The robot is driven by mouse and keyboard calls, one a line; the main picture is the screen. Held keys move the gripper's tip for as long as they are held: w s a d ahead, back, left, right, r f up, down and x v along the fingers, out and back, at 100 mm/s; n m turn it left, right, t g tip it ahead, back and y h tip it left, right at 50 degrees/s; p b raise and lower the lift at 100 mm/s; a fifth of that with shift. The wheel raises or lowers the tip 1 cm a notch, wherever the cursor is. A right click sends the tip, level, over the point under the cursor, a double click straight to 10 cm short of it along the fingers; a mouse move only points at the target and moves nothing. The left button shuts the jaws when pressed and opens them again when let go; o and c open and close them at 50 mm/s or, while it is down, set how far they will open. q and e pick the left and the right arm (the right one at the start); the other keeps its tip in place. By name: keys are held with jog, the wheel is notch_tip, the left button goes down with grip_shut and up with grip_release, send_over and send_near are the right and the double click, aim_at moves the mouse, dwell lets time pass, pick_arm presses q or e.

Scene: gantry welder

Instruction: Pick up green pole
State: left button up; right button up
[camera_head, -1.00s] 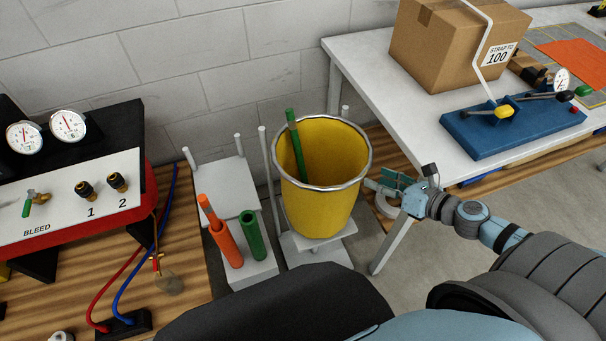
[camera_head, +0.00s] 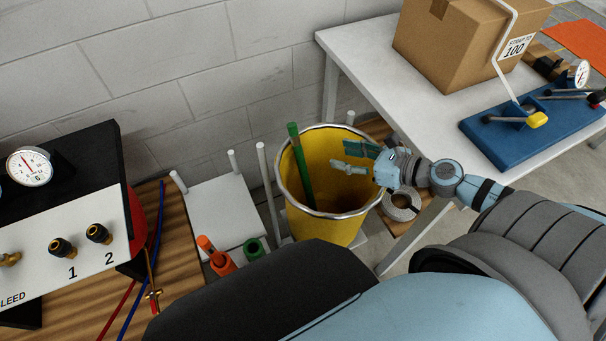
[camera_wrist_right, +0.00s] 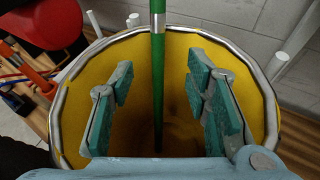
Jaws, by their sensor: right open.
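The green pole (camera_head: 301,165) stands leaning inside the yellow bucket (camera_head: 334,226), its top sticking out above the rim. In the right wrist view the pole (camera_wrist_right: 158,85) runs upright between the two fingers, beyond them, with a silver band near its top. My right gripper (camera_head: 342,156) is open and empty over the bucket's mouth, to the right of the pole and apart from it. In the wrist view its teal finger pads (camera_wrist_right: 160,98) are spread wide inside the outline of the bucket rim. My left gripper is not in view.
An orange holder (camera_head: 221,263) and a green tube (camera_head: 254,250) stand left of the bucket. A white table (camera_head: 372,75) with a cardboard box (camera_head: 465,45) and blue fixture (camera_head: 530,130) is at the right. A gauge panel (camera_head: 75,215) is at the left. The wall is behind.

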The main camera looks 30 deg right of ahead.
aim_at(301, 147)
jog(key=x, duration=1.2)
jog(key=shift+a, duration=0.2)
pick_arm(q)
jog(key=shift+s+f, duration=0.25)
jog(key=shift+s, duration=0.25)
pick_arm(e)
jog(key=shift+w+a+f, duration=0.15)
jog(key=shift+w+a, duration=0.05)
jog(key=shift+w, duration=0.1)
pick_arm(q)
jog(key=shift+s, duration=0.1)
pick_arm(e)
grip_shut()
